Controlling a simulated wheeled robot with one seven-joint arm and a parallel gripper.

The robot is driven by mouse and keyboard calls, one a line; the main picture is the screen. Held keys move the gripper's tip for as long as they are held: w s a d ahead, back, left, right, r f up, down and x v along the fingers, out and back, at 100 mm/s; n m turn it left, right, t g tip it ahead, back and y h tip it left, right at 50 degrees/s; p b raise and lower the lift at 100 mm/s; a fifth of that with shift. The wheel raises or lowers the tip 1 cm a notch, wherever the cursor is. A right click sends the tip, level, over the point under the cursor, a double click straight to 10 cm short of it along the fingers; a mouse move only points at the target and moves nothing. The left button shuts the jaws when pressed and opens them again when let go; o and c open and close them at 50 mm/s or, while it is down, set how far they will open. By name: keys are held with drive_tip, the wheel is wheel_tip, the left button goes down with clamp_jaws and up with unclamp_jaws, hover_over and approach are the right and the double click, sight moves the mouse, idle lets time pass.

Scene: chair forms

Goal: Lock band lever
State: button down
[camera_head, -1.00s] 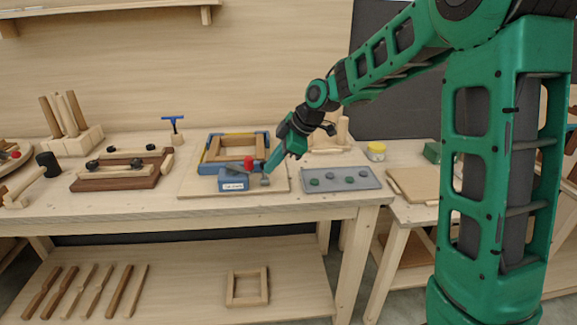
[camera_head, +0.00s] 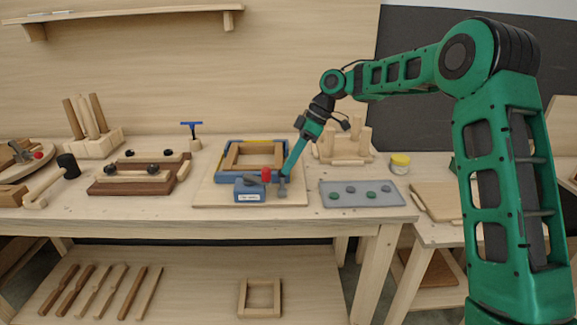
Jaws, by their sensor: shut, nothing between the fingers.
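The band clamp sits on a light board on the workbench, with a blue and yellow band around a square wooden frame (camera_head: 252,157). Its blue tensioner block (camera_head: 249,190) with a white label stands at the front of the frame. A red-tipped lever (camera_head: 266,175) stands up at the block's right end. My gripper (camera_head: 282,188) is shut and empty, pointing down just right of the red tip and close to the block. Whether it touches the lever cannot be told.
A grey mat (camera_head: 362,193) with several dark knobs lies to the right. A brown clamping jig (camera_head: 140,172) and a mallet (camera_head: 58,178) are left. Bare bench lies between jig and board.

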drive_tip(key=shift+w+a, duration=0.3)
drive_tip(key=shift+w, duration=0.05)
idle(0.4)
drive_tip(key=shift+r, duration=0.1)
drive_tip(key=s+v, duration=0.1)
drive_tip(key=v, duration=1.1)
drive_tip(key=shift+s, duration=0.25)
